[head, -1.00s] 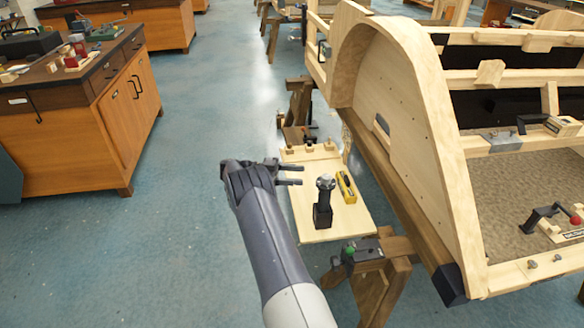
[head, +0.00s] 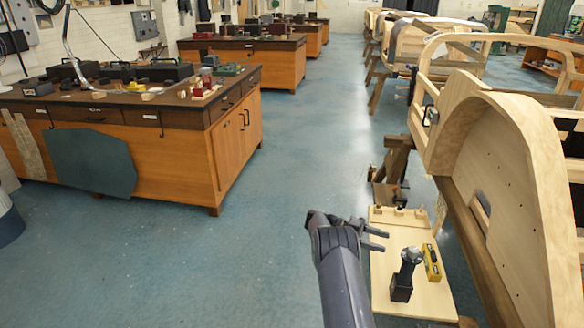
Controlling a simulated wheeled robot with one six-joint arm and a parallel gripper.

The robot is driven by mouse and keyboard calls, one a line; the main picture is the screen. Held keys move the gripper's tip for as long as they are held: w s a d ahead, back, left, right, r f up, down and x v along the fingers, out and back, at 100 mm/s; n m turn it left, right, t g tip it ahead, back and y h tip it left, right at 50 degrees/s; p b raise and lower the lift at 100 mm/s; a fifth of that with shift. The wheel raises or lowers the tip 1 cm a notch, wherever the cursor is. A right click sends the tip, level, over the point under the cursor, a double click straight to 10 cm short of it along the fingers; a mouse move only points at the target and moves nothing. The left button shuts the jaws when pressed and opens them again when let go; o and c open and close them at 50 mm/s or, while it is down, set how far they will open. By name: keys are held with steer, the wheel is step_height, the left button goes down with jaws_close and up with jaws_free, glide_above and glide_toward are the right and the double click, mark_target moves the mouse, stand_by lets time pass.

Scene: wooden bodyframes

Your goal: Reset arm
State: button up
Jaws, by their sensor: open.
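My arm reaches up from the bottom of the head view. My gripper (head: 376,240) is open and empty, its two fingers pointing right. It is over or beside the left edge of a light wooden board (head: 436,296). A black tool with a round metal top (head: 404,275) stands upright on the board, right of and below the fingers in the picture. A yellow item (head: 432,262) lies on the board to its right. The gripper appears apart from both.
A large curved wooden bodyframe (head: 500,150) stands on trestles at the right. A workbench (head: 180,165) with tools on top stands at the left, with more benches behind. The blue floor (head: 270,255) between them is clear.

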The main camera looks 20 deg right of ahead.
mark_target(403, 253)
steer(key=shift+s+d+f+b, duration=0.2)
steer(key=shift+d+b, duration=0.15)
steer(key=shift+b, duration=1.45)
steer(key=b, duration=0.4)
steer(key=shift+s+d, duration=0.3)
steer(key=shift+d, duration=0.05)
steer(key=b+x, duration=0.2)
steer(key=x, duration=0.4)
steer(key=shift+s+d+r, duration=0.1)
steer(key=shift+s+r, duration=0.05)
steer(key=shift+s, duration=0.05)
steer(key=p+v, duration=0.5)
steer(key=v, duration=0.2)
steer(key=shift+r, duration=0.3)
steer(key=shift+w+p, duration=0.15)
steer(key=shift+p, duration=0.45)
